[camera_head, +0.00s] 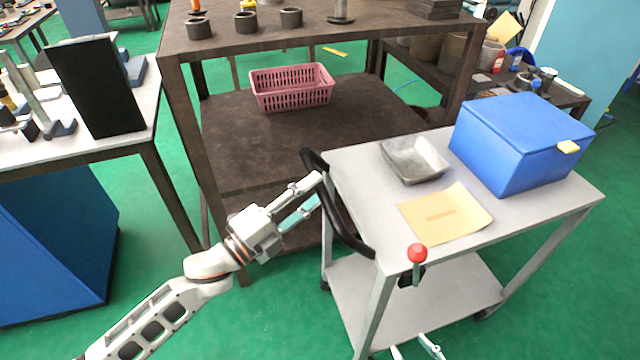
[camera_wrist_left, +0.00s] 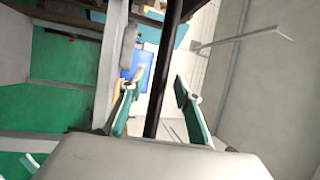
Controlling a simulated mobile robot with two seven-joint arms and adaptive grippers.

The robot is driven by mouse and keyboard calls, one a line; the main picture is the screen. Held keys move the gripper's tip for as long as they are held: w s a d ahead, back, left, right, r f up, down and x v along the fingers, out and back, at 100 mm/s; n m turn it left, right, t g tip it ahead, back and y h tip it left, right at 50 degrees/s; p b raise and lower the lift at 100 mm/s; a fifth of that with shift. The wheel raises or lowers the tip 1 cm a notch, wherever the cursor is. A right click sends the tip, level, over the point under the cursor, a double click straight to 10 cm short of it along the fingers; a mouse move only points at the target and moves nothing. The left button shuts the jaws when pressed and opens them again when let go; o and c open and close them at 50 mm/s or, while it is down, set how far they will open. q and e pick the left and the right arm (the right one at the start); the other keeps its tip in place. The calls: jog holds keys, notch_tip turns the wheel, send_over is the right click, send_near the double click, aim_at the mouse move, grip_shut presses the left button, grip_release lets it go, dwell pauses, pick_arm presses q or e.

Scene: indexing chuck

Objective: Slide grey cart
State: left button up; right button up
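The grey cart (camera_head: 370,215) stands at the right in the head view, with a curved black handle (camera_head: 337,212) on its left end. My left gripper (camera_head: 319,188) is at the upper part of the handle. In the left wrist view my left gripper (camera_wrist_left: 155,88) has its fingers apart, and the black handle bar (camera_wrist_left: 163,85) runs between them. I cannot tell whether either finger touches the bar. My right gripper (camera_head: 416,349) shows only its fingertips at the bottom edge of the head view; they are apart, with nothing seen between them.
On the cart are a blue box (camera_head: 515,150), a metal tray (camera_head: 414,160) and a tan folder (camera_head: 445,214). A red-knobbed lever (camera_head: 417,254) is at its front corner. A brown workbench (camera_head: 190,130) with a pink basket (camera_head: 292,88) stands behind. Green floor (camera_head: 275,310) is clear in front.

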pick_arm(q)
jog(key=shift+x, duration=1.25)
pick_arm(e)
jog(key=shift+s+f, duration=0.1)
jog(key=shift+f, duration=0.15)
